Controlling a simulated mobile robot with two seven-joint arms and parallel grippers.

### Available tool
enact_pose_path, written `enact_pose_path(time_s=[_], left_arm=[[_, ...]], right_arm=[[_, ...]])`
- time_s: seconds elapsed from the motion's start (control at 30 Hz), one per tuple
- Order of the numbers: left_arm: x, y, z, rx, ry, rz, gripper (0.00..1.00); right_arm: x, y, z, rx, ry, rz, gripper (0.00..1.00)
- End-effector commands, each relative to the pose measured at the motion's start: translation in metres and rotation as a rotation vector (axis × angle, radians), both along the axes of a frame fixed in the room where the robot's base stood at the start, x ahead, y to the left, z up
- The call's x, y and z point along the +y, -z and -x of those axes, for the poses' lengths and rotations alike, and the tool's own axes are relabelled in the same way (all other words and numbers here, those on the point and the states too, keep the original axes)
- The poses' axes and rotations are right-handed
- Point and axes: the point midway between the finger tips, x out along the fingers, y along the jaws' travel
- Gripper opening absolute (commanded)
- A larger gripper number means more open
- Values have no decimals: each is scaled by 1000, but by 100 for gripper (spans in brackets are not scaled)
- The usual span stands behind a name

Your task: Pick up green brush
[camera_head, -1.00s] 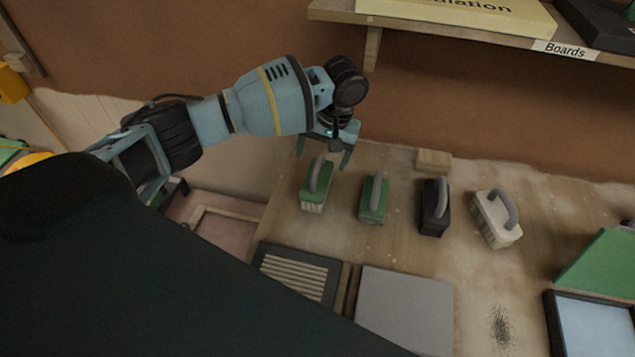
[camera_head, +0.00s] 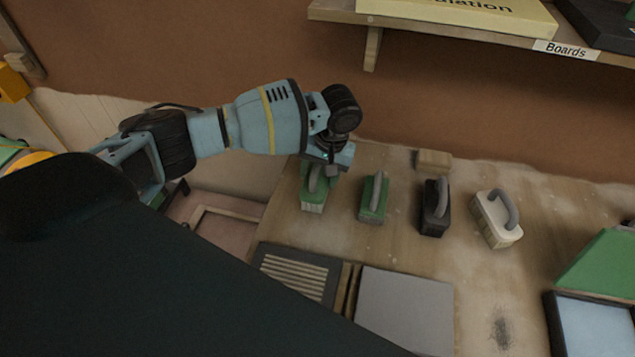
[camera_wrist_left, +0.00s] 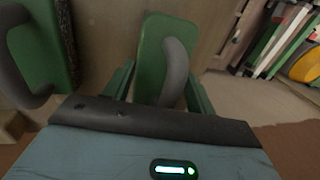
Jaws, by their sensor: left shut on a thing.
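A green brush (camera_head: 314,198) with a grey handle and pale bristles stands at the left end of a row on the wooden table. My left gripper (camera_head: 322,180) is down over it, its fingers largely hidden in the head view. In the left wrist view, the gripper's green fingers (camera_wrist_left: 160,88) lie on either side of the green brush (camera_wrist_left: 152,45), and it is shut on this brush. A second green brush (camera_head: 373,198) stands just to the right, apart from the gripper; it also shows in the left wrist view (camera_wrist_left: 50,35). My right gripper is not in view.
A black brush (camera_head: 434,218) and a cream brush (camera_head: 495,226) stand farther right. A small wooden block (camera_head: 433,160) lies behind the row. A grey board (camera_head: 405,308) and a slatted vent (camera_head: 297,272) lie in front. A shelf (camera_head: 480,36) overhangs the back right.

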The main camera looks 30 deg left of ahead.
Motion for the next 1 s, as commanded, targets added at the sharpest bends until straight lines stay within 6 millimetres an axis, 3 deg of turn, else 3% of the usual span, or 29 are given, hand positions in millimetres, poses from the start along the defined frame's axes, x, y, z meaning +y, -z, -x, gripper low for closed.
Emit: enact_pose_path(time_s=[0.1, 0.37, 0.8, 1.0], left_arm=[[0, -1, 0, -1, 0, 0, 29], [0, -5, -1, -2, 0, 0, 29], [-1, -80, -1, -5, 0, 2, 29], [-1, -98, 0, -1, 0, 2, 29]], right_arm=[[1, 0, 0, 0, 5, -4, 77], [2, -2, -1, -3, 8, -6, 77], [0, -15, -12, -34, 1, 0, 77], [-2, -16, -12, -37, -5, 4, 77]])
